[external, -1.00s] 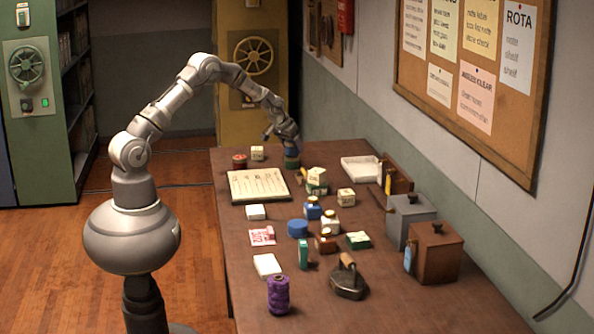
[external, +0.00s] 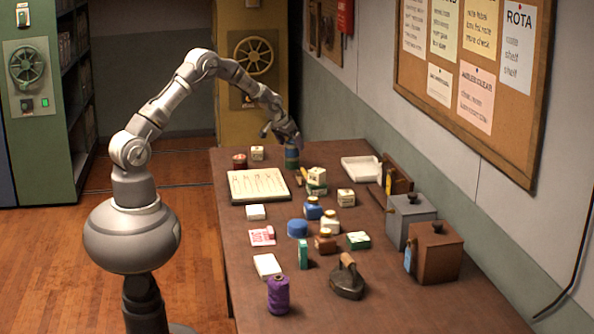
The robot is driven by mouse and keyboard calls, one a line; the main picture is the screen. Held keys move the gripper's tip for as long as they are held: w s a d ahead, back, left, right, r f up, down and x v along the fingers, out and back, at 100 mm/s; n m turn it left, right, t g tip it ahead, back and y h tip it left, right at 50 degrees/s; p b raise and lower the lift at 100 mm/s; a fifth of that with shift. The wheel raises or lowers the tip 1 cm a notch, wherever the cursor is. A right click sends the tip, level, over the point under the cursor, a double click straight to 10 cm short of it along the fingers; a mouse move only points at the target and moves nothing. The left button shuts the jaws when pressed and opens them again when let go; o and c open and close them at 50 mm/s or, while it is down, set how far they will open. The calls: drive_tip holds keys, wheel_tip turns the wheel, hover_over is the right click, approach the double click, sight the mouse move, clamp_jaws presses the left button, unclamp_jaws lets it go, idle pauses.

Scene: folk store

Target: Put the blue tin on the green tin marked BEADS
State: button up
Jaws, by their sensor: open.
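A blue tin (external: 292,153) sits on top of a green tin (external: 291,164) at the far end of the table, forming a small upright stack. No BEADS marking can be read at this size. My gripper (external: 292,145) points down directly over the stack and is open. Its fingertips are close to the top of the blue tin, and I cannot tell whether they still touch it. Another round blue item (external: 297,228) lies on the table nearer the camera.
A white tray (external: 361,169) is to the right. Several bottles and boxes, an iron (external: 347,278) and a purple spool (external: 278,294) fill the nearer table.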

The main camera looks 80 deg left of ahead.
drive_tip(key=p+v, duration=0.2)
drive_tip(key=v, duration=0.8)
drive_tip(key=w+d+r+m+t, duration=0.15)
drive_tip(key=d+r, duration=0.35)
drive_tip(key=r, duration=0.5)
drive_tip(key=w+d+r+m+t, duration=0.1)
drive_tip(key=d+r+t, duration=0.1)
drive_tip(key=d+r, duration=0.55)
drive_tip(key=w+d+r+m+t, duration=0.15)
drive_tip(key=d+r, duration=0.25)
drive_tip(key=r, duration=0.7)
drive_tip(key=s+d+r+m+t+h, duration=0.1)
drive_tip(key=s+d+r+t, duration=0.1)
drive_tip(key=s+d+r, duration=0.3)
drive_tip(key=s+d+r+m+t+h, duration=0.1)
drive_tip(key=s+d+r, duration=0.4)
drive_tip(key=r, duration=0.6)
drive_tip(key=s+d+r+m+t+h, duration=0.1)
drive_tip(key=s+d+r+t, duration=0.1)
drive_tip(key=s+d+r, duration=0.4)
wheel_tip(320, 180, up, 3)
drive_tip(key=shift+s+f+t+h, duration=0.15)
drive_tip(key=shift+t+h, duration=0.15)
